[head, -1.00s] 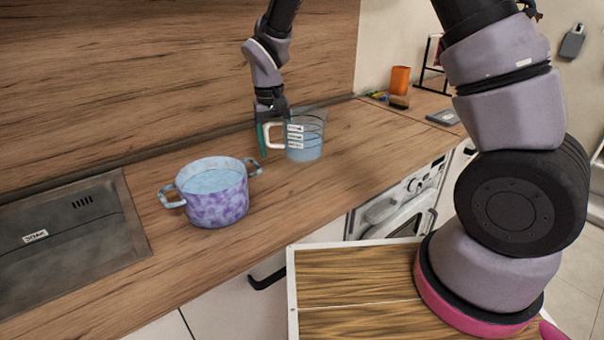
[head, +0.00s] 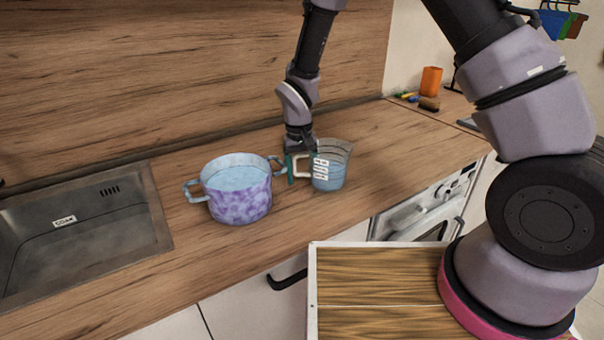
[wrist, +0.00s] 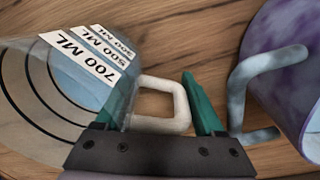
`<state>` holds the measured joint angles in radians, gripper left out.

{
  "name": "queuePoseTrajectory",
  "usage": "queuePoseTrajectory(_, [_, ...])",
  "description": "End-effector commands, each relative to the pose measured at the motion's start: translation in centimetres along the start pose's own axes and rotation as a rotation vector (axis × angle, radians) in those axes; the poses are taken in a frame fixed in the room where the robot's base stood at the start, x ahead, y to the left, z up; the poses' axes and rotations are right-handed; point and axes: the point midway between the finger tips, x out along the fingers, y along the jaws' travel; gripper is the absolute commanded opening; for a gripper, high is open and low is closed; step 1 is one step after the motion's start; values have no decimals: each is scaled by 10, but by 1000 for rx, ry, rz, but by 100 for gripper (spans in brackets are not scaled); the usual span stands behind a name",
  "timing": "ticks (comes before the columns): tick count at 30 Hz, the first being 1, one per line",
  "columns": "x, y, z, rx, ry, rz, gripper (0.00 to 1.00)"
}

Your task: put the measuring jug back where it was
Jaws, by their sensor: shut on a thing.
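The measuring jug (head: 329,176) is clear, with a white handle, white labels and bluish liquid. It is at the right of the pot on the worktop side. I cannot tell whether its base touches the worktop. My gripper (head: 293,167) is shut on the jug's handle at its left side. In the wrist view, the green fingers of my gripper (wrist: 160,85) stand either side of the white handle (wrist: 181,103), and the jug (wrist: 66,77) fills the left, with its 700 ML label readable. Its far side is hidden.
A purple-and-blue pot (head: 238,204) with liquid stands close left of the jug; its handle (wrist: 262,65) is near my right finger. A sink (head: 90,235) lies further left. An orange cup (head: 431,80) stands at the back right. The worktop (head: 400,150) right of the jug is clear.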

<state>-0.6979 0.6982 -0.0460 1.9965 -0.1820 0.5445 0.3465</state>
Motion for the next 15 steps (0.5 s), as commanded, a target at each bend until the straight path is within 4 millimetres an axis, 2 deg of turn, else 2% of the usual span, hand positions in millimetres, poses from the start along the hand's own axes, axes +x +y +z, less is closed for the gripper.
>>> queuePoseTrajectory(8, [2, 0, -1, 0, 1, -1, 0])
queuePoseTrajectory(9, [2, 0, 0, 0, 2, -1, 82])
queuePoseTrajectory(15, [2, 0, 0, 0, 1, -1, 83])
